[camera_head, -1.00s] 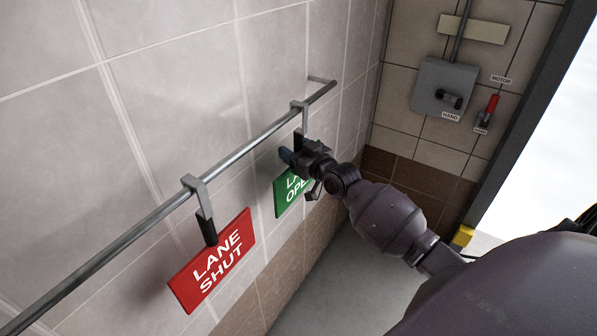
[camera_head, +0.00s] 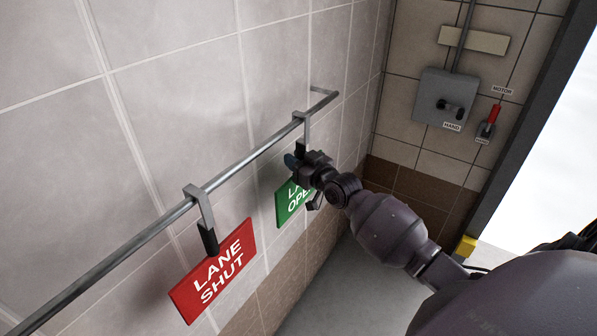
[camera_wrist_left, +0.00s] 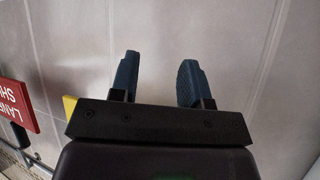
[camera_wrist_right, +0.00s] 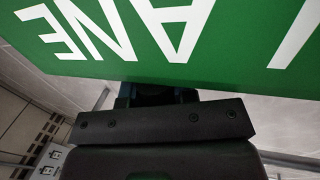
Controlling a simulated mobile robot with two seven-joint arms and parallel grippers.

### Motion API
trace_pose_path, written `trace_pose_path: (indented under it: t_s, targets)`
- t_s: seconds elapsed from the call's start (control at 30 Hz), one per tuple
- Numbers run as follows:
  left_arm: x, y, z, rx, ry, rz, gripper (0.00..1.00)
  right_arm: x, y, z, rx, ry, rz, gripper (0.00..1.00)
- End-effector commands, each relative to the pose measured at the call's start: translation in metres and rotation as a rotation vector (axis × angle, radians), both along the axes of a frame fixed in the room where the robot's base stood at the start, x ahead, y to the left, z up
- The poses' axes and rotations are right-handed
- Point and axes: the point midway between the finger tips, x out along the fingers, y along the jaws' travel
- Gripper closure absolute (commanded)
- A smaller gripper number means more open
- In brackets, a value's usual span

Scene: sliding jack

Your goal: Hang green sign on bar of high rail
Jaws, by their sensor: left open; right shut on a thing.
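The green "LANE OPEN" sign (camera_head: 290,200) hangs below its grey hook (camera_head: 304,120), which appears to be over the bar (camera_head: 255,152) of the high rail toward its far end. Whether the hook rests on the bar is hard to tell. My right gripper (camera_head: 299,163) is shut on the sign's dark stem just above the panel and hides part of the lettering. In the right wrist view the green panel (camera_wrist_right: 180,40) fills the top, upside down, and covers the fingertips. My left gripper (camera_wrist_left: 158,80) is open and empty, facing the tiled wall.
A red "LANE SHUT" sign (camera_head: 214,272) hangs on the same bar, nearer and to the left; its edge shows in the left wrist view (camera_wrist_left: 15,103). A grey switch box (camera_head: 443,98) and a red-handled lever (camera_head: 493,115) are on the far wall. Bare bar lies between the signs.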

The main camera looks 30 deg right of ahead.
Motion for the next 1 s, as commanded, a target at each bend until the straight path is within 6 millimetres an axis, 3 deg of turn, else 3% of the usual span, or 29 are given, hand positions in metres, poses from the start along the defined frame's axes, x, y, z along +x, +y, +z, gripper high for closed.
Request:
trace_pose_path:
  t_s: [0.17, 0.37, 0.57, 1.0]
  targets:
    - [0.002, 0.000, 0.003, 0.001, -0.004, -0.001, 0.57, 0.000, 0.000, 0.010, 0.001, -0.004, 0.000, 1.00]
    - [0.005, -0.001, 0.008, 0.000, -0.012, -0.002, 0.57, 0.000, 0.000, 0.038, 0.000, -0.007, 0.000, 1.00]
    - [0.007, -0.001, 0.010, 0.000, -0.016, -0.004, 0.57, -0.034, -0.005, 0.035, 0.000, 0.000, -0.001, 1.00]
    - [0.006, -0.001, 0.008, 0.001, -0.012, -0.003, 0.57, -0.132, -0.018, 0.035, -0.002, 0.001, 0.000, 1.00]
